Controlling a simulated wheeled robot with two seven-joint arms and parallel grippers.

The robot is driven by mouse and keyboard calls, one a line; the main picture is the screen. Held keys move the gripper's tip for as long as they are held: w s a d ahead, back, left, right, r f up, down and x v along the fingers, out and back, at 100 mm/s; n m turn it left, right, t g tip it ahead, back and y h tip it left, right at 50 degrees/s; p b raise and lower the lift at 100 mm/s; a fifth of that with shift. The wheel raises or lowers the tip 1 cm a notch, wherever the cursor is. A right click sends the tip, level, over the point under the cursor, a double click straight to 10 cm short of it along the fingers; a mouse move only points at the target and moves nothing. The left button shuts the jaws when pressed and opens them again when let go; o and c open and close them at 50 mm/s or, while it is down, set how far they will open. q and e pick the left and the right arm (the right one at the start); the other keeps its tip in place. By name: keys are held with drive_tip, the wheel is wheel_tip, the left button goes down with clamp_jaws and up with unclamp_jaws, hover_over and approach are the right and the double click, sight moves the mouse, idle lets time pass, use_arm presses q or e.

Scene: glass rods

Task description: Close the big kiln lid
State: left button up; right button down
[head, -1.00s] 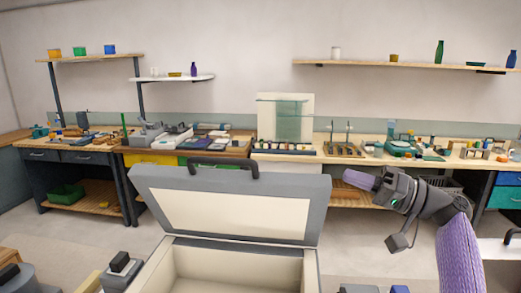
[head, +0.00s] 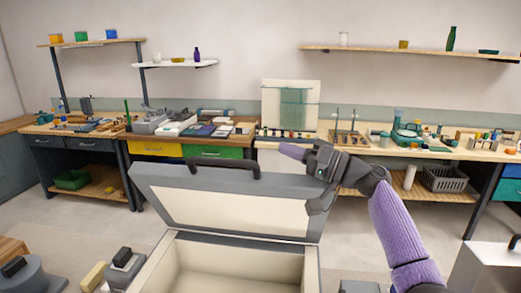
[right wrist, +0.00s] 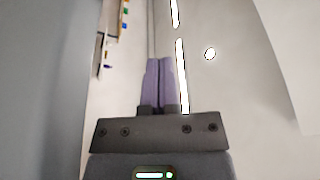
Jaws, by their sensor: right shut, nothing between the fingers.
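The big kiln (head: 165,265) stands in front of me in the head view, with its cream inside showing. Its grey-framed lid (head: 145,182) is raised and leans back, with a dark handle (head: 222,161) on its top edge. My right gripper (head: 284,148) is at the lid's upper right, its purple fingers pointing left toward the handle but apart from it. Its fingers (right wrist: 159,80) are shut with nothing between them in the right wrist view. My left gripper is not in view.
A workbench (head: 375,150) with tools and a glass panel (head: 291,108) runs along the back wall. Shelves (head: 410,51) hang above. A small dark-knobbed block (head: 122,262) stands left of the kiln. The floor behind the lid is clear.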

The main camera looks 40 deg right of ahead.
sight(261, 174)
drive_tip(key=p+x, duration=0.2)
drive_tip(key=x, duration=0.4)
drive_tip(key=shift+w+r, duration=0.2)
drive_tip(key=shift+r, duration=0.05)
drive_tip(key=shift+s+a+f+p, duration=0.6)
drive_tip(key=shift+s+a+f, duration=0.4)
drive_tip(key=shift+a+f, duration=0.15)
drive_tip(key=shift+s+a+f, duration=0.15)
drive_tip(key=shift+f, duration=0.1)
